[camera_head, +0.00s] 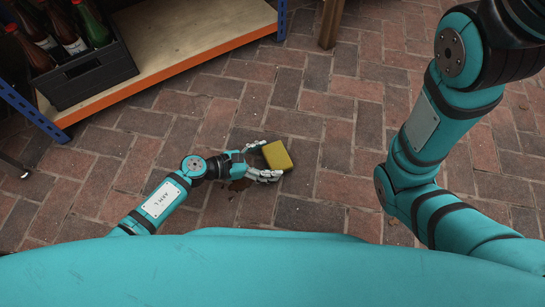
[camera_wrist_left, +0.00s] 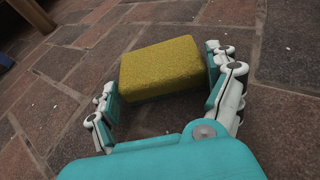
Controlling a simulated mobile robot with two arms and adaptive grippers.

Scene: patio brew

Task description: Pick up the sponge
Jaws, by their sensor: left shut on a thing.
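The sponge (camera_head: 277,155) is a yellow block low over the brick floor, in the middle of the head view. It also shows in the left wrist view (camera_wrist_left: 160,66), between the two fingers. My left gripper (camera_head: 266,160) comes in from the left and is shut on the sponge, one finger on each side of it. In the left wrist view the left gripper (camera_wrist_left: 162,88) has its fingers at the sponge's two ends. Whether the sponge touches the floor is hard to tell. My right arm shows at the right, but its gripper is out of view.
A wooden shelf (camera_head: 200,35) with orange and blue metal edges stands at the upper left. A dark crate (camera_head: 95,78) with several bottles sits on it. A wooden leg (camera_head: 330,22) stands at the top. Dark crumbs (camera_head: 240,184) lie by the gripper. Brick floor to the right is clear.

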